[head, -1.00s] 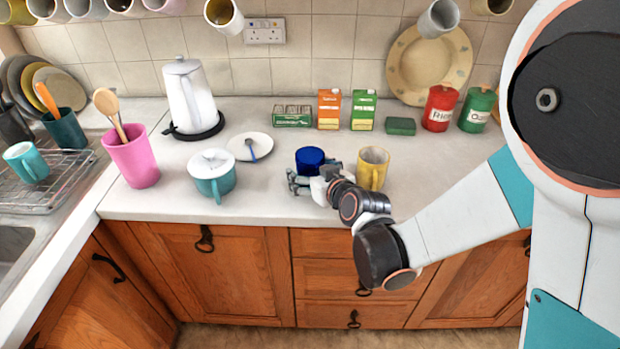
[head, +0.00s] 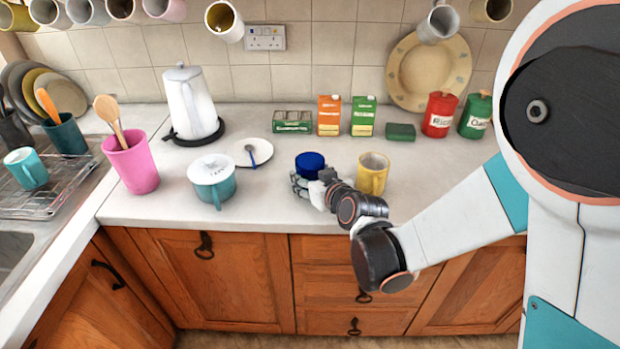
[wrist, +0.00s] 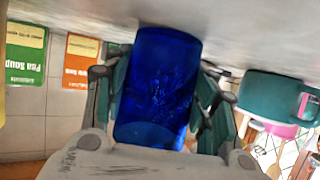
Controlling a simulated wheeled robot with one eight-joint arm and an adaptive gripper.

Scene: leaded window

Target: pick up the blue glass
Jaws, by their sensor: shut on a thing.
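The blue glass (head: 310,162) stands on the white counter, left of the yellow mug. Its lower part is hidden by my gripper in the head view. My gripper (head: 305,184) is at the near side of the glass, low over the counter. In the wrist view the picture is upside down, and the blue glass (wrist: 157,85) fills the middle. The fingers of my gripper (wrist: 163,100) press against both of its sides. The gripper is shut on the glass. I see no clear gap between the glass and the counter.
A yellow mug (head: 373,175) stands close on the right of my gripper. A teal lidded pot (head: 213,183) and a saucer with a spoon (head: 246,152) are to the left. Cartons (head: 329,115) stand behind. Mugs (head: 224,19) hang above. The counter's front edge is near.

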